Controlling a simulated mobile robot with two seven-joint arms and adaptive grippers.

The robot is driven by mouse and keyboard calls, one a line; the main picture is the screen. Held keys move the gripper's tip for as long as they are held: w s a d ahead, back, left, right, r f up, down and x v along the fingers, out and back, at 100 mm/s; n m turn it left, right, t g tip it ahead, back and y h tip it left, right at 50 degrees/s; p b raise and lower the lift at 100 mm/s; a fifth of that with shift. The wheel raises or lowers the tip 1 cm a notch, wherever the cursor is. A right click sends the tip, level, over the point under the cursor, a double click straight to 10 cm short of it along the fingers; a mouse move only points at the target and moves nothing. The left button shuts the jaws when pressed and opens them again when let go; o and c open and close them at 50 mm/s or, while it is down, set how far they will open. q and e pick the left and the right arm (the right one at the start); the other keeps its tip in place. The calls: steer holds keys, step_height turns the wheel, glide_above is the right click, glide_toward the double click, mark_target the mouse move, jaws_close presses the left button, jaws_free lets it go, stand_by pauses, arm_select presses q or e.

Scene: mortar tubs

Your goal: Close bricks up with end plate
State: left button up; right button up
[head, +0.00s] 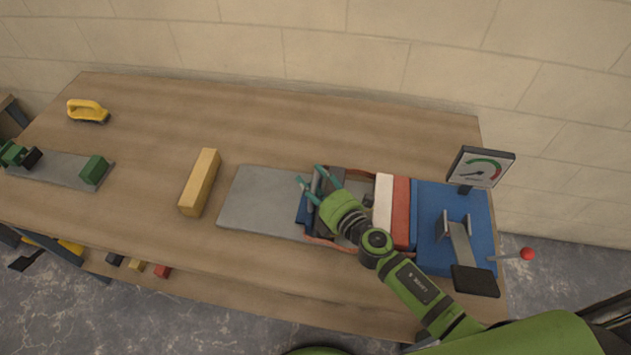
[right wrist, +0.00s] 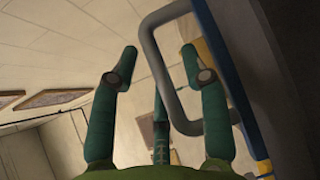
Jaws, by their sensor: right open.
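The end plate (head: 301,216) is a blue upright panel at the left end of the brick row in the head view, with a grey loop handle (head: 316,181). A red brick (head: 401,210) and a white brick (head: 383,200) stand at the right of the row; my arm partly hides the rest. My right gripper (head: 318,175) is open at the handle. In the right wrist view the handle's grey bar (right wrist: 158,75) runs between the open fingers, and the blue plate (right wrist: 222,70) is beyond the right finger. My left gripper is not in view.
A blue press unit (head: 428,225) with a dial gauge (head: 482,168) and a red-knobbed lever (head: 527,254) stands at the right. A grey slab (head: 260,200) lies left of the end plate. A yellow bar (head: 199,182) and a green block (head: 94,170) are farther left.

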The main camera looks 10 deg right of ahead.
steer(key=v, duration=1.2)
stand_by(0.3)
